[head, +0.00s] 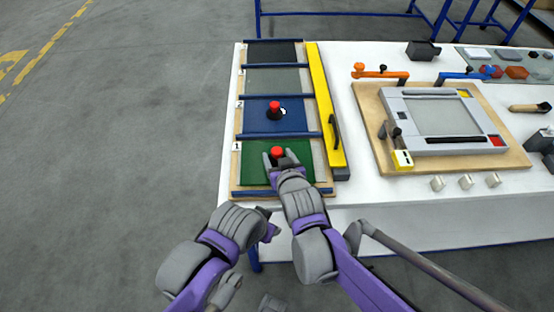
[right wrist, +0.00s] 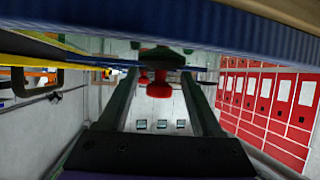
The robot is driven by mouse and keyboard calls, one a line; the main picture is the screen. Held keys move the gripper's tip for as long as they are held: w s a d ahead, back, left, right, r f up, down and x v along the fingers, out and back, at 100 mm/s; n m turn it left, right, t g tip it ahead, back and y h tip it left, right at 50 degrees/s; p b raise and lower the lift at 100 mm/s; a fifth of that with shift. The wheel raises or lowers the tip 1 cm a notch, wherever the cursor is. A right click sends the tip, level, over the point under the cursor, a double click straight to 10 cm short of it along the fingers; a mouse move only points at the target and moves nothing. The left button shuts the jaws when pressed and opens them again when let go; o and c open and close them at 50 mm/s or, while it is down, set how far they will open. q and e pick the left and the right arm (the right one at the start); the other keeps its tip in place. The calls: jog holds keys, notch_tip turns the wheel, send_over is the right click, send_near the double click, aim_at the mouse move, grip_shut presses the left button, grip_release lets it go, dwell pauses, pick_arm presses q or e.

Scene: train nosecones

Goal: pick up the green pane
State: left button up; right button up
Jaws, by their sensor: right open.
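The green pane (head: 256,168) lies in the bottom slot, marked 1, of a wooden rack at the left of the white table. A red knob (head: 277,152) stands on it. My right gripper (head: 279,159) is open at this knob, with a finger on either side. In the right wrist view a red knob (right wrist: 158,87) shows between the two spread fingers; I cannot tell whether they touch it. The gripper and wrist hide part of the pane's right side. My left gripper (head: 270,232) hangs in front of the table edge, empty; its opening is unclear.
A blue pane (head: 257,119) with a red knob lies in the slot above, with grey panes beyond. A yellow bar (head: 322,100) with a black handle runs along the rack's right side. A framed fixture (head: 440,120) with orange and blue clamps stands to the right.

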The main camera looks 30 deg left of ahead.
jog(key=shift+w+a+f, duration=0.3)
jog(key=shift+w+a, duration=0.1)
jog(key=shift+w, duration=0.05)
grip_shut()
dwell(1.1)
